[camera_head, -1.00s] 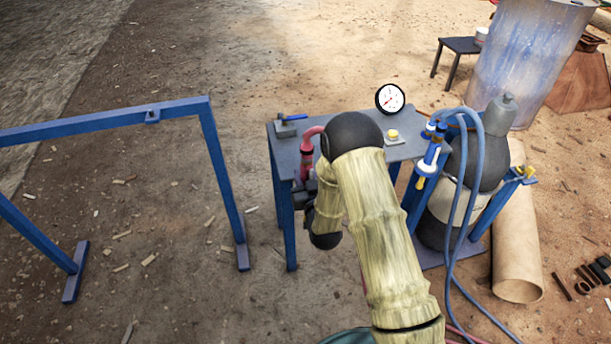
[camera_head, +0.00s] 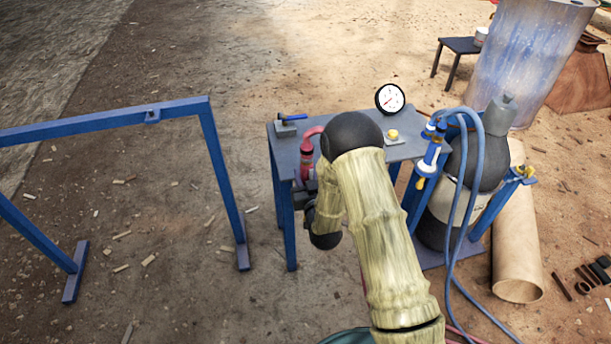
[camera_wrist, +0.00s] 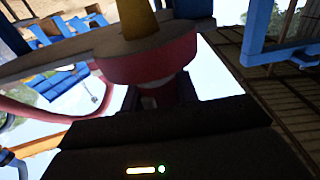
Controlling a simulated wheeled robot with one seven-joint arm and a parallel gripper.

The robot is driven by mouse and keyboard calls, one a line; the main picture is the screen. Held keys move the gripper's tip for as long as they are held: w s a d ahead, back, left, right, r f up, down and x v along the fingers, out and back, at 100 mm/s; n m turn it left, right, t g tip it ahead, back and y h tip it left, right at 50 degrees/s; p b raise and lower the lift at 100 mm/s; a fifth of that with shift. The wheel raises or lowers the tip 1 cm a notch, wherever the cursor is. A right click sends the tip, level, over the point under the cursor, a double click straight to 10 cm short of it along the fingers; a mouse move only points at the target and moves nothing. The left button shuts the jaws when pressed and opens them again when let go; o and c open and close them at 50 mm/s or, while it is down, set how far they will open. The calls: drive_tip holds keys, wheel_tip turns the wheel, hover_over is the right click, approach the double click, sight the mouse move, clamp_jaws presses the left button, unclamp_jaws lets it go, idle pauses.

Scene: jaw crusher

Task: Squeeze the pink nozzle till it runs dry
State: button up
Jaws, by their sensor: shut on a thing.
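The pink nozzle (camera_head: 306,158) hangs at the left part of the grey table, with a pink hose curving from its top. In the wrist view the pink nozzle (camera_wrist: 150,62) shows as a wide pink collar with a yellow piece above it and a narrower pink part below. My gripper (camera_wrist: 160,97) is shut on that narrower part, between its dark fingers. In the head view my gripper (camera_head: 302,192) is mostly hidden behind my arm. I cannot see anything flowing from the nozzle.
The grey table (camera_head: 350,125) carries a blue-handled fitting (camera_head: 288,125), a yellow knob (camera_head: 392,135) and a round gauge (camera_head: 390,98). A blue frame (camera_head: 105,118) stands left. A dark cylinder (camera_head: 465,165) with blue hoses stands right. Ground between frame and table is mostly open.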

idle(0.3)
drive_tip(key=o, duration=1.2)
drive_tip(key=shift+s, duration=0.1)
drive_tip(key=v, duration=1.1)
drive_tip(key=shift+s+d, duration=0.2)
drive_tip(key=shift+s, duration=0.15)
